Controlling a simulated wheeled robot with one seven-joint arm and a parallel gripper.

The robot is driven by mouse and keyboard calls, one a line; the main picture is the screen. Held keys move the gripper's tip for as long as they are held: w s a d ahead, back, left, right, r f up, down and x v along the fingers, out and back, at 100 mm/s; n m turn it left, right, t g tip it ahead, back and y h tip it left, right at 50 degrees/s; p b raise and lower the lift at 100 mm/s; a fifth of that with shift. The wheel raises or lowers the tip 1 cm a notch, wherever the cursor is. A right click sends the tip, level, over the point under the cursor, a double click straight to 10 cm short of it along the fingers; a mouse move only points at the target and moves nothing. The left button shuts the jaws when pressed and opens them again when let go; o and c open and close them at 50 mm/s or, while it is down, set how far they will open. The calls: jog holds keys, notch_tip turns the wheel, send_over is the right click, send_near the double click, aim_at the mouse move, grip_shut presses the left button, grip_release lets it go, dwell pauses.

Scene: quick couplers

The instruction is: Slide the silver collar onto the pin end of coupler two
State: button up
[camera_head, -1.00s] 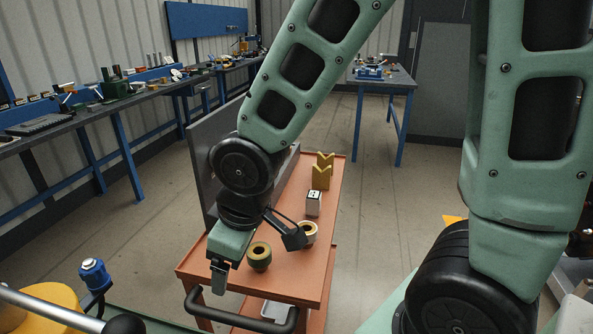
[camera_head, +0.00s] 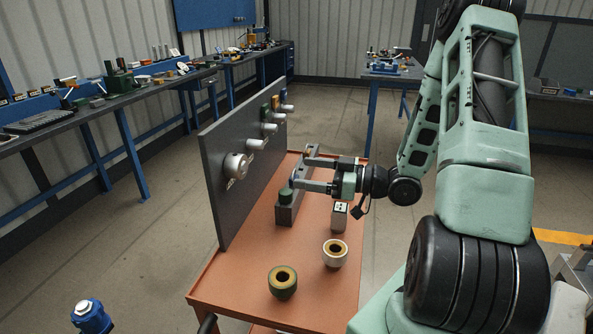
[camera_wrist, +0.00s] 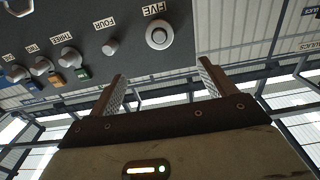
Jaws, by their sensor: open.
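The silver collar (camera_head: 335,254), pale-sided with a brass-coloured inside, stands loose on the orange cart. Coupler two (camera_head: 278,115) appears to be the second farthest of several pale couplers on the upright grey panel; in the wrist view it is at the left (camera_wrist: 42,67), below the label TWO. My gripper (camera_head: 301,173) is open, with its fingers pointing left toward the panel above the cart. The wrist view shows its fingers (camera_wrist: 162,72) apart with nothing between them. The silver collar is outside the wrist view.
A dark olive collar (camera_head: 282,282) stands near the cart's (camera_head: 230,300) front. A grey block with a green knob (camera_head: 285,207) stands between the panel (camera_head: 225,205) and my gripper. Coupler five (camera_wrist: 159,35) has a wide ring.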

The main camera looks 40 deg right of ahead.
aim_at(245, 164)
jog(key=p+x, duration=0.3)
jog(key=x, duration=1.4)
jog(key=shift+a+r, duration=0.1)
jog(key=c, duration=1.2)
jog(key=o, duration=0.3)
jog(key=shift+c, duration=1.3)
